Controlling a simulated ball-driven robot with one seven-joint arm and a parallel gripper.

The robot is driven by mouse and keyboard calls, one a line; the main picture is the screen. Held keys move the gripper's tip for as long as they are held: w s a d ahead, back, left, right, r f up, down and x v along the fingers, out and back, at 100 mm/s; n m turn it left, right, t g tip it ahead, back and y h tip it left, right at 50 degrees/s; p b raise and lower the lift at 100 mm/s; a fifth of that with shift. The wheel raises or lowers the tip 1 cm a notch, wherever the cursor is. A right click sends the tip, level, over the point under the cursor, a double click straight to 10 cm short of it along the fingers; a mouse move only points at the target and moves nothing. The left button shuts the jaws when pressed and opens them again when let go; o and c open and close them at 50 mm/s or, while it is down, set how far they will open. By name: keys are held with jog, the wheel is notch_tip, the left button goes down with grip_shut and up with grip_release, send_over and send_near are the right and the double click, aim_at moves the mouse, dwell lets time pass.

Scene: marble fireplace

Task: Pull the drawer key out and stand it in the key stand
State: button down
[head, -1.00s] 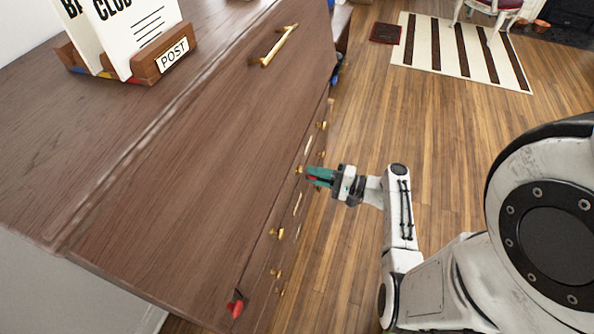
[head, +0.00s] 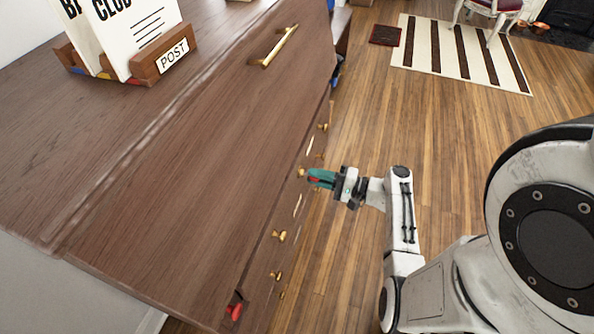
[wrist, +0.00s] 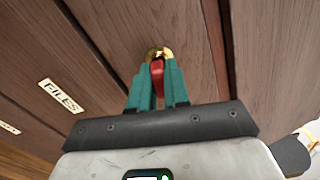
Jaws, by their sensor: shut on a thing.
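My gripper (head: 321,179), with teal fingers, is at the front of the dark wooden drawer cabinet. In the wrist view it (wrist: 158,90) is shut on a red-handled key (wrist: 157,78). The key's far end meets a round brass fitting (wrist: 160,53) on the drawer front; whether its tip is inside the lock is hidden. In the head view only a bit of red shows between the fingers. I cannot make out a key stand in either view.
The cabinet top (head: 150,170) carries a wooden POST letter holder (head: 160,60). Brass knobs (head: 279,235) and another red piece (head: 234,311) are on the cabinet front. A FILES label (wrist: 60,96) shows in the wrist view.

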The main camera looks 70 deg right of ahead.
jog(key=shift+s+d, duration=0.15)
jog(key=shift+s, duration=1.2)
dwell(0.8)
jog(key=s, duration=0.6)
jog(key=shift+s+d, duration=0.25)
jog(key=shift+s, duration=0.15)
dwell(0.4)
jog(key=shift+s, duration=0.1)
dwell(0.6)
